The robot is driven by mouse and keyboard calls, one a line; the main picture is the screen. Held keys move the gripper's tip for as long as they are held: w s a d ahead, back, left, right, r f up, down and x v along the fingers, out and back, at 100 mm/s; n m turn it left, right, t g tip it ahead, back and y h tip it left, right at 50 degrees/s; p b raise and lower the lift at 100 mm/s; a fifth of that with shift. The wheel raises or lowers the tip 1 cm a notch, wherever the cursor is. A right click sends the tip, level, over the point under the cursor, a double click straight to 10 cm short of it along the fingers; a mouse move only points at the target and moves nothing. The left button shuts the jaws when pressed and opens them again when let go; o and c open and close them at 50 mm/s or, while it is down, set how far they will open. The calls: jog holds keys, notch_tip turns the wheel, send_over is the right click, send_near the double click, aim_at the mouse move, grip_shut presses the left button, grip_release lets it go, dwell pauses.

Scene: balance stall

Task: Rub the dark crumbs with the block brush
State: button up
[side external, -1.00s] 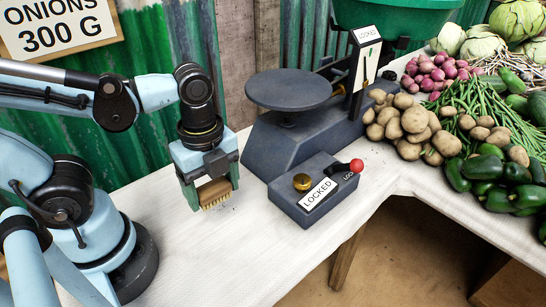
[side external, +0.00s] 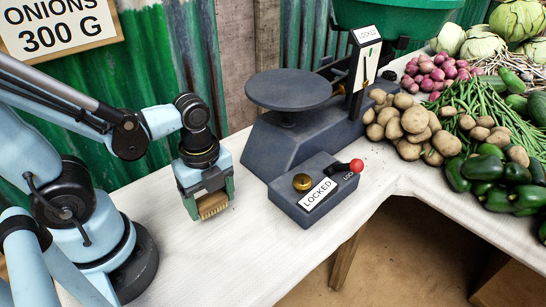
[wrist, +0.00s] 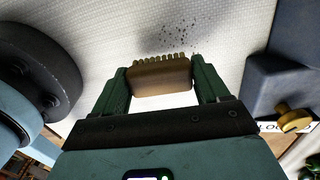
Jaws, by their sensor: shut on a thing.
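My gripper (side external: 211,207) is shut on the block brush (side external: 212,203), a small wooden block with pale bristles on its lower edge. In the wrist view the brush (wrist: 160,78) sits between the two green fingers, its bristles toward the white cloth. The dark crumbs (wrist: 180,38) lie as a scatter of specks on the cloth just beyond the bristles. In the side view a few specks show beside the brush; most are hidden or too small. I cannot tell whether the bristles touch the cloth.
A dark scale (side external: 290,95) with a round pan stands behind, to the right. In front of it is a grey box (side external: 315,190) with a brass knob, a LOCKED label and a red-tipped lever. Potatoes (side external: 405,120) and other vegetables fill the right. White cloth (side external: 240,255) is clear in front.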

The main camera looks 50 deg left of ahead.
aim_at(237, 199)
jog(key=shift+f, duration=0.85)
jog(key=shift+w+f, duration=0.65)
jog(key=shift+f, duration=0.2)
jog(key=shift+w, duration=0.3)
jog(key=shift+c, duration=0.8)
jog(key=shift+w, duration=2.65)
jog(key=shift+s, duration=3.4)
jog(key=shift+s+a, duration=0.15)
jog(key=shift+a, duration=0.45)
jog(key=shift+w+a, duration=0.1)
jog(key=shift+w, duration=1.75)
jog(key=shift+w+f, duration=0.1)
jog(key=shift+w, duration=1)
jog(key=shift+c, duration=0.5)
jog(key=shift+w, duration=0.45)
jog(key=shift+s, duration=3.4)
notch_tip(237, 199, up, 4)
jog(key=shift+s+f, duration=0.1)
jog(key=shift+s, duration=0.05)
jog(key=shift+r, duration=2.5)
